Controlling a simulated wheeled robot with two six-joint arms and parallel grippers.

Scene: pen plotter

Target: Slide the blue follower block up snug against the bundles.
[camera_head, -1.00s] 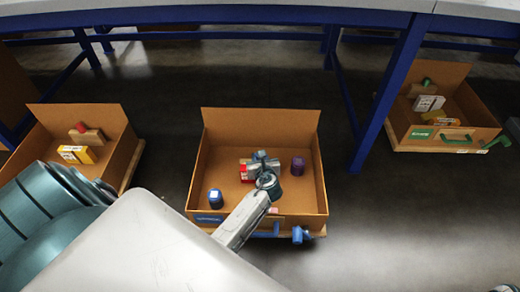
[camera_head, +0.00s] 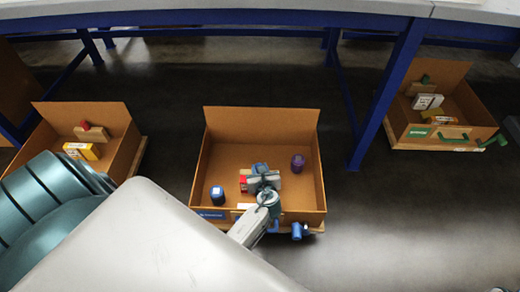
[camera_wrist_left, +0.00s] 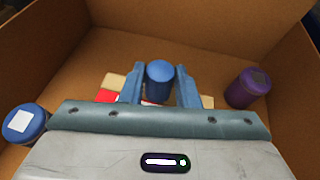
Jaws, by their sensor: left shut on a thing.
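The follower block is a light wooden piece (camera_wrist_left: 115,82) with an upright round blue knob (camera_wrist_left: 160,80) (camera_head: 259,168); it stands in the middle cardboard box (camera_head: 264,128). My left gripper (camera_wrist_left: 160,88) (camera_head: 262,178) is shut on the blue knob, with one finger on each side. A red bundle (camera_wrist_left: 107,97) (camera_head: 243,184) lies on the near side of the block and shows right beside it. My gripper covers most of the block and bundle, so I cannot tell whether they touch. My right gripper is out of view.
In the middle box, a blue jar (camera_head: 217,196) (camera_wrist_left: 24,123) stands at the left and a purple jar (camera_head: 298,163) (camera_wrist_left: 248,88) at the right. The box's far floor is clear. Similar boxes stand at the left (camera_head: 121,165) and right (camera_head: 407,127).

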